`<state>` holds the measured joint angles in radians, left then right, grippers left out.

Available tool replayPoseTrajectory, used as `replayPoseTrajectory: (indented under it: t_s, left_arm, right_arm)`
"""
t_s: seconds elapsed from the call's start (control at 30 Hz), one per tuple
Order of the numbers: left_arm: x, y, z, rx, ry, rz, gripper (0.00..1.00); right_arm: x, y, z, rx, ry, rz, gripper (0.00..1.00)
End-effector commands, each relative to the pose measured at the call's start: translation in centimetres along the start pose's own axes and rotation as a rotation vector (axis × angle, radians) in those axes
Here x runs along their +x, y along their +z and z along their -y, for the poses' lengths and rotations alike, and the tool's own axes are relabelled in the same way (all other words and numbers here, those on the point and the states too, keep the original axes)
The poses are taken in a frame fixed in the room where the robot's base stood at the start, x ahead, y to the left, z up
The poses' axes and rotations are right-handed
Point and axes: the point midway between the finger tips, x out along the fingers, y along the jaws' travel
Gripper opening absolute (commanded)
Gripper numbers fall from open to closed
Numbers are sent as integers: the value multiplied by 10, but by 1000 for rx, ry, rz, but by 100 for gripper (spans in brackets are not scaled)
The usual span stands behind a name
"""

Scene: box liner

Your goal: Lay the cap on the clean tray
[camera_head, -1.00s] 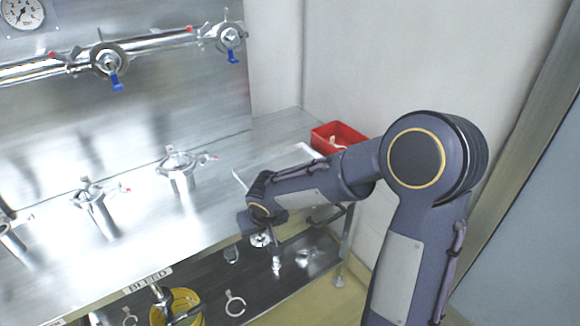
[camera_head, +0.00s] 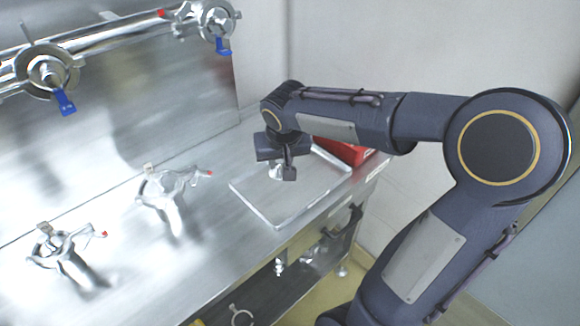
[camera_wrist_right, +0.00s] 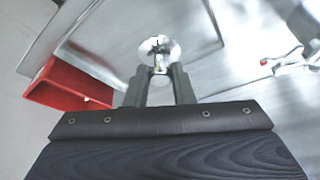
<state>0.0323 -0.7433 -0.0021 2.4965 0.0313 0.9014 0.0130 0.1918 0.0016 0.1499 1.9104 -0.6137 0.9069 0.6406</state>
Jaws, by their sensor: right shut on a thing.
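In the right wrist view the cap (camera_wrist_right: 160,50) is a round silver disc with a stem between the fingertips of the right gripper (camera_wrist_right: 160,75). The tray (camera_wrist_right: 100,45) lies beyond it. I cannot tell whether the cap touches the tray. My left gripper is out of view.
A red bin (camera_head: 345,152) stands behind the tray, partly hidden by my right arm; it also shows in the wrist view (camera_wrist_right: 68,85). Two clamped metal fittings (camera_head: 165,195) (camera_head: 65,250) stand left of the tray. A lower shelf (camera_head: 290,275) holds small metal parts.

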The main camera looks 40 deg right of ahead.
Motion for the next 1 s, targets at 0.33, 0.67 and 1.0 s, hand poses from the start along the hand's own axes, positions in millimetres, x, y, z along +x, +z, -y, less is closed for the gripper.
replayPoseTrajectory:
  t_s: [0.33,0.67,1.0]
  left_arm:
    - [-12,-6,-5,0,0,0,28]
    - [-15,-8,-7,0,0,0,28]
    - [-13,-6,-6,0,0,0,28]
  right_arm:
    - [70,-32,-37,0,1,4,0]
    - [103,-38,-49,-1,0,1,0]
    - [127,-27,-48,-1,-1,-2,0]
